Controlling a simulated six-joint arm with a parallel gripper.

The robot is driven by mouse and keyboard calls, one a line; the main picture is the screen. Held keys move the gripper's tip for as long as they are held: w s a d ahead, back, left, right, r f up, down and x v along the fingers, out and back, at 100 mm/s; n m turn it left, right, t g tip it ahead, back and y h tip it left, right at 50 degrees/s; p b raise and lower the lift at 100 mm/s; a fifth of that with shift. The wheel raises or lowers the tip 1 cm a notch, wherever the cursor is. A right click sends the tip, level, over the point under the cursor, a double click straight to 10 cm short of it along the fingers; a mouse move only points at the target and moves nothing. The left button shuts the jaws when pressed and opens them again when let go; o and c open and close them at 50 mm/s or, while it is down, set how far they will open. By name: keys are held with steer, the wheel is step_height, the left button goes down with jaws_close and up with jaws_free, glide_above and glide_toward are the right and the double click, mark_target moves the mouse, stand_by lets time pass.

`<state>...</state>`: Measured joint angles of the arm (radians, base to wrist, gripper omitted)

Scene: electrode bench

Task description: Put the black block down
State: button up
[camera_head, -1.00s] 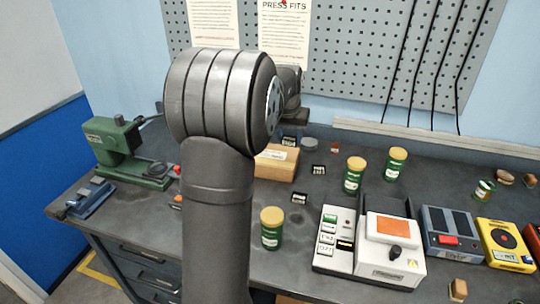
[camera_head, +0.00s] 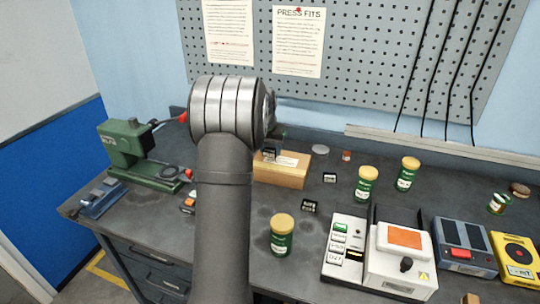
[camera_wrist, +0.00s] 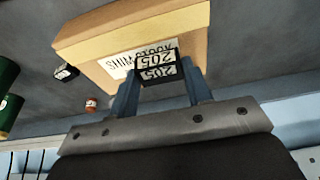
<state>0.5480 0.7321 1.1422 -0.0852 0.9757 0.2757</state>
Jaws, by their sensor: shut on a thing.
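My gripper (camera_wrist: 158,80) is shut on the black block (camera_wrist: 157,71), which carries white lettering with "205" on it. In the wrist view the block is between the two blue fingers, in front of the wooden box (camera_wrist: 190,38) with a white label. I cannot tell whether the block touches the box. In the head view my arm hides most of the gripper; its end shows just behind the arm at the left end of the wooden box (camera_head: 284,174).
Small black labelled blocks (camera_head: 309,206) (camera_head: 330,178) lie on the bench. Green jars with yellow lids (camera_head: 282,240) (camera_head: 365,188) (camera_head: 407,176) stand to the right. A white machine with an orange panel (camera_head: 404,238) is at front right, a green press (camera_head: 125,145) at left.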

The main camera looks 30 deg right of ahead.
mark_target(269, 151)
steer(key=shift+f, duration=1.45)
steer(key=shift+f, duration=0.1)
steer(key=o, duration=1.2)
steer(key=shift+f, duration=0.1)
steer(key=v, duration=1.2)
